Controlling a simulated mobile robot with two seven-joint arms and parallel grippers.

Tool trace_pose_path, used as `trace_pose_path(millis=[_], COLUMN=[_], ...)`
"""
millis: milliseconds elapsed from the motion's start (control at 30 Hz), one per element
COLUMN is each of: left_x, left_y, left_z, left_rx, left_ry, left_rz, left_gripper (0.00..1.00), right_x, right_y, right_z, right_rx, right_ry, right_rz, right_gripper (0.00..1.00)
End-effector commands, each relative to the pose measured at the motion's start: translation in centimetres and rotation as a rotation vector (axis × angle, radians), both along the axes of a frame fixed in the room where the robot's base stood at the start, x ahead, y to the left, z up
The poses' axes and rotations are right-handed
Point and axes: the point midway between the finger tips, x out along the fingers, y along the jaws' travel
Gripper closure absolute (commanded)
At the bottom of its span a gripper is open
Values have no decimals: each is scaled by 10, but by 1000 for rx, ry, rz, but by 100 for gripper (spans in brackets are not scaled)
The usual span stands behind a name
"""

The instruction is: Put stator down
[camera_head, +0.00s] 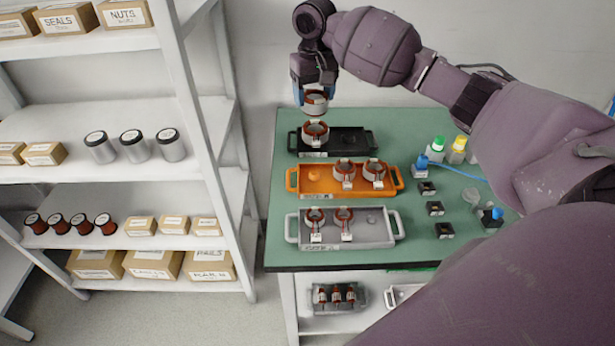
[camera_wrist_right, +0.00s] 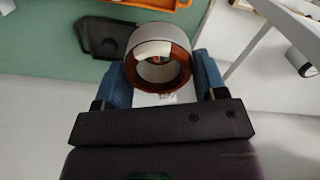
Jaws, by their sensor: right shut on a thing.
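My right gripper (camera_head: 315,97) points down at the back left of the green table, shut on a ring-shaped stator (camera_head: 316,105) with a grey outside and copper inside. In the right wrist view the held stator (camera_wrist_right: 135,62) sits between the blue fingers. In the head view it shows just above another stator (camera_head: 315,133) at the left end of the black tray (camera_head: 348,140); the gap between them is hard to judge. The orange tray (camera_head: 318,183) holds two stators at its right, the grey tray (camera_head: 376,236) two at its left. My left gripper is out of view.
Bottles (camera_head: 457,147) and small black blocks (camera_head: 435,208) stand right of the trays. A white shelf unit (camera_head: 190,100) with cans, spools and boxes stands close to the table's left. The black tray's right part is bare. Another tray with stators (camera_head: 337,295) lies below the table.

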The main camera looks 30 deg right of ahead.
Motion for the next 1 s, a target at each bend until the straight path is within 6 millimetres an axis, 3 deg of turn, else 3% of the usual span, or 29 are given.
trace_pose_path(millis=[167,700,1000], left_x=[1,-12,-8], left_y=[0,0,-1], left_z=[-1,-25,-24], left_rx=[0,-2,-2], left_ry=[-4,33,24], left_rz=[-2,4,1], left_gripper=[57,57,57], right_x=[0,0,0], right_y=[0,0,0], right_z=[-17,-128,-146], right_rx=[-1,-1,0], right_ry=[2,2,-1], right_rz=[26,25,26], right_gripper=[70,70,70])
